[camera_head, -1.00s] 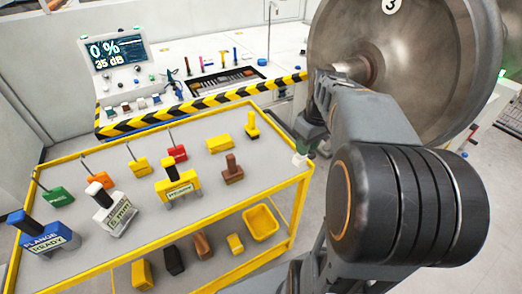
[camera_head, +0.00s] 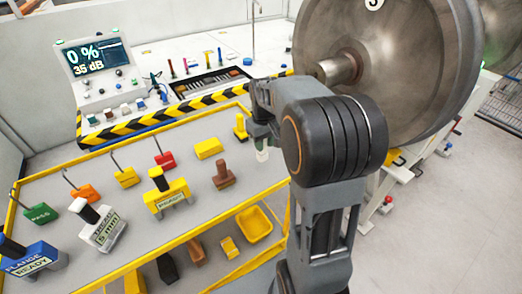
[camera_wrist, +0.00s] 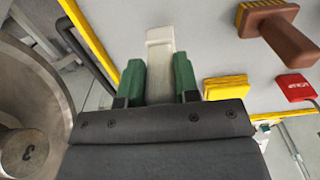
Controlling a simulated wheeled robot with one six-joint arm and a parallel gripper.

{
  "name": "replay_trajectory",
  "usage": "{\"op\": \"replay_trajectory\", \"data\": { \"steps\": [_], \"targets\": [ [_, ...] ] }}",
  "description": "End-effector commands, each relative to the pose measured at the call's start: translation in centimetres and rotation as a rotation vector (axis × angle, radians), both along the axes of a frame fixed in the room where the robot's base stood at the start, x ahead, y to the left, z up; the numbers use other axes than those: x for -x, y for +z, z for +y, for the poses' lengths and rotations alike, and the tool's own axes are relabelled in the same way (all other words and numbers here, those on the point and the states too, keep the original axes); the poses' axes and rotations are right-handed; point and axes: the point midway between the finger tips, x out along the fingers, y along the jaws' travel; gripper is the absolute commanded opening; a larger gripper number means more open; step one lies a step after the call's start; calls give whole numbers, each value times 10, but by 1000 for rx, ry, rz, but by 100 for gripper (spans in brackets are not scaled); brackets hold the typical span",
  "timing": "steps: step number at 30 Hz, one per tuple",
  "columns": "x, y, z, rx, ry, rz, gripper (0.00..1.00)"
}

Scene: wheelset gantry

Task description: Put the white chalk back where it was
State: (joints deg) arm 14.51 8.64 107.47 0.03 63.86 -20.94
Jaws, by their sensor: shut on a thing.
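The white chalk (camera_wrist: 160,50) is a pale, squared stick between the green finger pads of my gripper (camera_wrist: 160,82) in the wrist view. The gripper is shut on it, and its far end sticks out past the pads. In the head view my gripper (camera_head: 261,137) hangs at the right end of the cart's grey top (camera_head: 110,178), next to a yellow stamp-like piece (camera_head: 240,128). The white chalk (camera_head: 262,155) shows small below the fingers there. I cannot tell whether it touches the cart top.
A large steel wheel (camera_head: 395,65) stands right of my gripper. The cart carries a brown piece (camera_head: 223,177), a yellow block (camera_head: 208,148), a red tag (camera_head: 165,160) and several labelled gauges. A yellow bin (camera_head: 254,225) sits on the lower shelf. A striped console (camera_head: 155,118) stands behind.

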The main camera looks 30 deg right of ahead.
Motion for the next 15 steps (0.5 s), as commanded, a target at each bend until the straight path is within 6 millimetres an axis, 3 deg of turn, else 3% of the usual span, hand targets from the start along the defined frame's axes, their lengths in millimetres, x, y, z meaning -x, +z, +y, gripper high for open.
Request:
{"op": "replay_trajectory", "data": {
  "steps": [15],
  "targets": [
    [-9,-42,7,0,2,-1,2]
  ]
}}
